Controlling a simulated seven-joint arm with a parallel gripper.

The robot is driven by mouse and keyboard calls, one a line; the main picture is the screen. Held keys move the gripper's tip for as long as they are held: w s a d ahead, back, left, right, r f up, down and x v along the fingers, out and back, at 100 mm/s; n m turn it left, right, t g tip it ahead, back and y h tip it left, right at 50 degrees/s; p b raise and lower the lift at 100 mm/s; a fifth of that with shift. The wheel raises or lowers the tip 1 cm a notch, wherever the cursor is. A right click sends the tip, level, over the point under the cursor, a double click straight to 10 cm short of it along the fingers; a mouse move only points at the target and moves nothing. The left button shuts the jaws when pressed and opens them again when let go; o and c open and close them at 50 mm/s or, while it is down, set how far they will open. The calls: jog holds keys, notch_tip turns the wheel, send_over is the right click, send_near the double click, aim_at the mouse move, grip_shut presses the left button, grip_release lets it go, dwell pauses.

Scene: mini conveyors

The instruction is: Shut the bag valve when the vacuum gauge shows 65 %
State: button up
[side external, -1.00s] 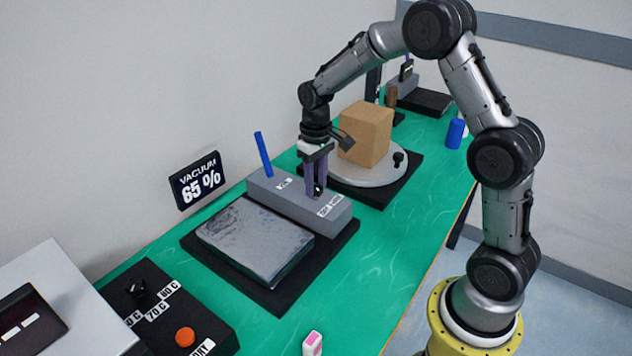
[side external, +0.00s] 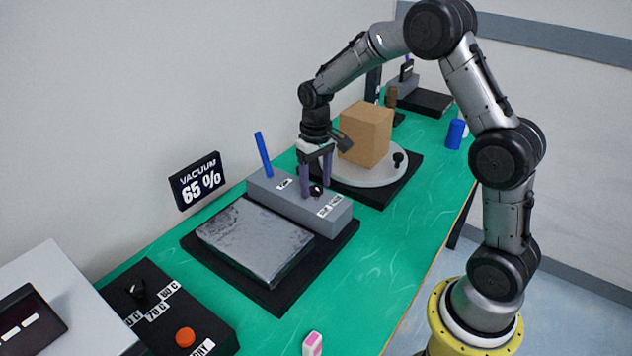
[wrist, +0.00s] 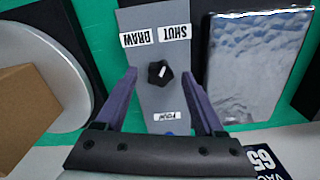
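The vacuum gauge (side external: 196,184) reads 65 %. The bag valve is a black knob (side external: 315,191) on the grey block (side external: 265,192). In the wrist view the knob (wrist: 157,76) has a white pointer mark leaning up and right, toward the SHUT label (wrist: 174,32); the DRAW label (wrist: 140,38) is up and left. My gripper (side external: 315,181) is open over the block, its purple fingers on either side of the knob with clear gaps. A silvery bag (side external: 255,240) lies on the black base beside the block.
A turntable (side external: 375,176) with a brown box (side external: 366,134) stands close behind my gripper. A blue rod (side external: 263,154) rises from the block's far end. A panel with an orange button (side external: 185,337) is at the lower left.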

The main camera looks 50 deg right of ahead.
jog(key=shift+r, duration=0.1)
notch_tip(320, 180, up, 14)
jog(key=shift+f, duration=0.2)
dwell(0.4)
notch_tip(320, 180, up, 6)
jog(key=t, duration=0.1)
send_over(316, 188)
jog(key=s+a, duration=0.2)
jog(key=s, duration=0.1)
jog(key=s+a+r+n+t, duration=0.15)
jog(key=s+a+r, duration=0.25)
jog(key=s, duration=0.4)
jog(key=s+a+f+t, duration=0.1)
jog(key=s+f, duration=0.3)
jog(key=s, duration=0.3)
jog(key=s+a+f+n+t, duration=0.1)
jog(key=s+f+t, duration=0.1)
jog(key=s+f, duration=0.3)
jog(key=s, duration=0.2)
jog(key=shift+s+a, duration=0.15)
jog(key=shift+s, duration=0.2)
